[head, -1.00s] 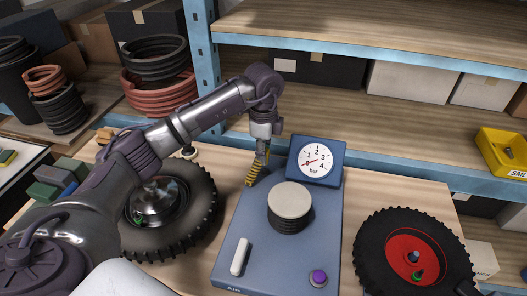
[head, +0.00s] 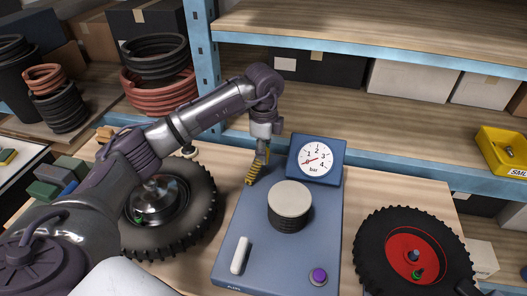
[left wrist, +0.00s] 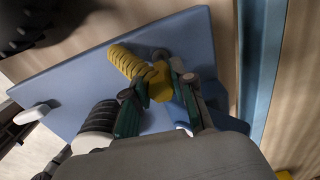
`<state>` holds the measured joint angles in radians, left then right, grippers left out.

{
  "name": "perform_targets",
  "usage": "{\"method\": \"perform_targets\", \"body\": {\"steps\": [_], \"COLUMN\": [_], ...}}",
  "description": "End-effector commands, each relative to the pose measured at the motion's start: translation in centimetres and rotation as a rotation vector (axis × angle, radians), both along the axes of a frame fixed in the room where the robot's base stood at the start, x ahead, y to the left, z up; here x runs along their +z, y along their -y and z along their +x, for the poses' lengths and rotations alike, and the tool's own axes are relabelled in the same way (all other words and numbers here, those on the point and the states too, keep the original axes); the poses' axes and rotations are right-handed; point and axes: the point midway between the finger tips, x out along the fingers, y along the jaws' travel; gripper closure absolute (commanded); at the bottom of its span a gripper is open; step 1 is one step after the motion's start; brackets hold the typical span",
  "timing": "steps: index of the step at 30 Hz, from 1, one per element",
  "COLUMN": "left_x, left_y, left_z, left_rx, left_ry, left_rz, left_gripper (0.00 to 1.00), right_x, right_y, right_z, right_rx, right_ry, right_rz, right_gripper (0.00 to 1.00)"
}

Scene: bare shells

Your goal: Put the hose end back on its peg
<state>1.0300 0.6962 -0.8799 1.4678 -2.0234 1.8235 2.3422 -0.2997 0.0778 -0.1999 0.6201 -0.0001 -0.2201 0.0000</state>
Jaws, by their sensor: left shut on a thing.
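My left gripper (head: 262,157) is shut on the yellow ribbed hose end (head: 251,175), above the back left part of the blue base plate (head: 243,218). In the left wrist view the hose end (left wrist: 127,61) slants up and left from between the fingers (left wrist: 159,85). A small grey rounded piece shows just behind it at the plate; I cannot tell whether this is the peg, nor whether the hose end touches it. The right gripper is not in view.
The plate bears a gauge (head: 316,158), black bellows with a pale top (head: 290,200), a white handle (head: 240,255) and a purple button (head: 318,276). A blue shelf post (head: 204,60) rises behind.

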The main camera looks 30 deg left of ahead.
Motion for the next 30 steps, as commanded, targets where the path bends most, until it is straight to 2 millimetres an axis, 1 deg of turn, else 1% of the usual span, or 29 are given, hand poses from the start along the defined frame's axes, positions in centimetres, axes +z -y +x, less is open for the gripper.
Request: {"method": "perform_targets", "body": {"steps": [16, 30], "left_x": [-1.4, -1.4], "left_y": [0.0, 0.0], "left_z": [0.0, 0.0], "left_rx": [0.000, 0.000], "left_ry": [0.000, 0.000], "left_rz": [0.001, 0.000], "left_gripper": [1.00, 1.00], "right_x": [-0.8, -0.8], "right_y": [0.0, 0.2], "right_z": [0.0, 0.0], "right_rx": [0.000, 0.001], "right_ry": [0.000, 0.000], "right_rz": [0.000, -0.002], "right_gripper": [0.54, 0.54]}}
